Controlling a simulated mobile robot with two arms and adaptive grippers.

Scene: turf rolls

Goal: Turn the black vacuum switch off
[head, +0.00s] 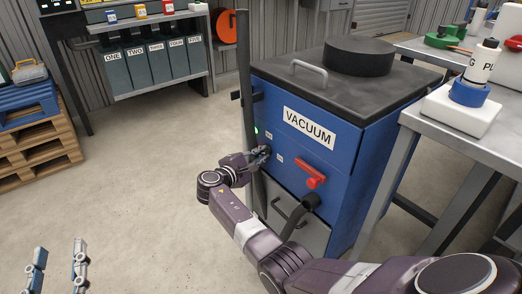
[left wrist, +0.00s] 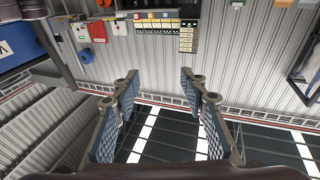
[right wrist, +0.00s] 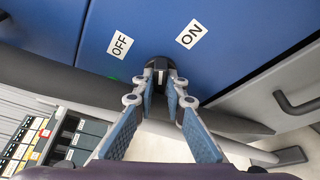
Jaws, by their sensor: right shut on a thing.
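The blue vacuum cabinet (head: 330,160) stands at centre right in the head view, with a white VACUUM label on its front. The black switch (right wrist: 160,65) is on its blue panel in the right wrist view, partly covered by my fingertips. The OFF label (right wrist: 120,44) is to the left of the switch and the ON label (right wrist: 191,33) is to its right. My right gripper (right wrist: 162,76) is shut on the switch; it also shows against the cabinet front in the head view (head: 263,153). My left gripper (head: 58,262) is open and empty over the floor at lower left.
A green light (right wrist: 138,79) glows beside the switch. A metal table (head: 425,135) stands close right.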

